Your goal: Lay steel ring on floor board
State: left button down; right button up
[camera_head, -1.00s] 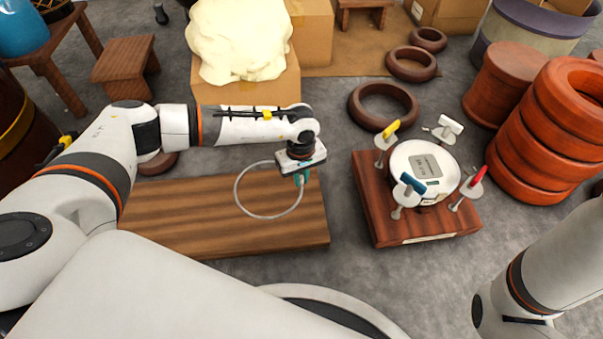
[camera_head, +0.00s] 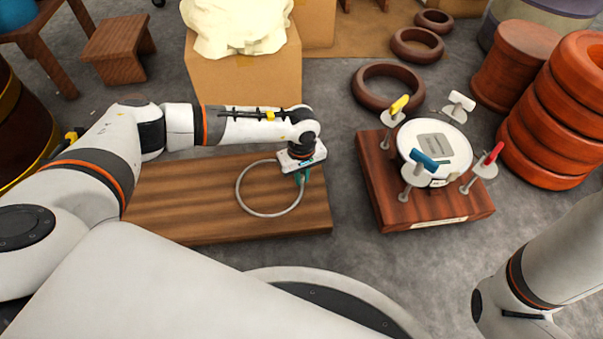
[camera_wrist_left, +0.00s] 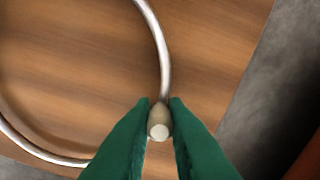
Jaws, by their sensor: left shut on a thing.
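The steel ring (camera_head: 240,197) is a thin, pale metal hoop over the right part of the brown wooden floor board (camera_head: 165,205). My left gripper (camera_head: 301,178) is shut on the ring's right side, near the board's right end. In the left wrist view the green fingers (camera_wrist_left: 159,125) pinch the ring (camera_wrist_left: 162,55), and the board's grain (camera_wrist_left: 90,70) lies under it. A soft shadow shows beside the ring; I cannot tell whether it touches the board. My right gripper is out of view.
Right of the board stands a wooden base (camera_head: 385,190) with a white drum head (camera_head: 435,145) and several coloured-handled clamps. Dark rings (camera_head: 388,105) lie behind it. A cardboard box (camera_head: 245,85) stands behind the board. Grey floor lies clear between board and base.

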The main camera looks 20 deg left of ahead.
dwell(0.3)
pick_arm(q)
jog(key=shift+f, duration=0.2)
dwell(0.4)
jog(key=c, duration=1.3)
grip_release()
jog(key=shift+c, duration=0.2)
jog(key=shift+r, duration=0.1)
notch_tip(320, 180, up, 12)
jog(key=p, duration=0.7)
jog(key=shift+p, duration=0.35)
